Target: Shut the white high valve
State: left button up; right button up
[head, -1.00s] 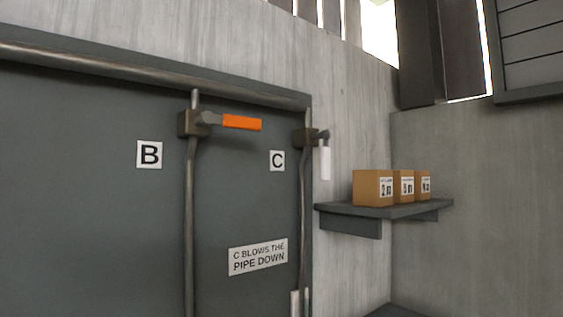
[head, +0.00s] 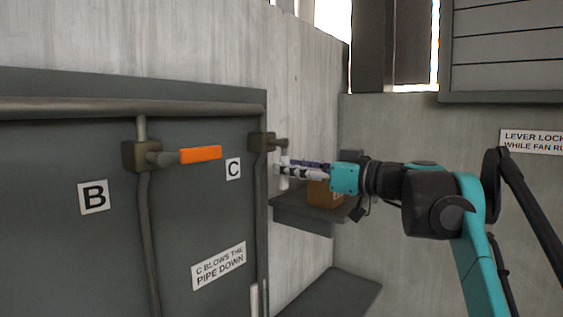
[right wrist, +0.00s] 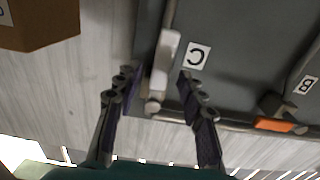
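The white high valve has a white lever (head: 284,181) hanging straight down from a dark valve body (head: 262,142) beside the C label, at the panel's right edge. My right gripper (head: 281,168) reaches in from the right at the lever's height. In the right wrist view the white lever (right wrist: 164,62) lies between the two spread fingers of the gripper (right wrist: 157,76), with a visible gap to each side. The gripper is open and holds nothing. Touch on the lever cannot be made out. My left gripper is not in view.
An orange lever (head: 200,155) sticks out sideways on the pipe near label B (head: 93,197). A shelf (head: 305,220) with a cardboard box (head: 322,195) is behind my right gripper. A sign (head: 218,266) says C blows the pipe down. Another white piece (head: 254,298) shows low on the right pipe.

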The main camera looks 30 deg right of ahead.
jog(key=x, duration=0.2)
jog(key=shift+w+a, duration=0.2)
jog(key=shift+w, duration=0.1)
grip_shut()
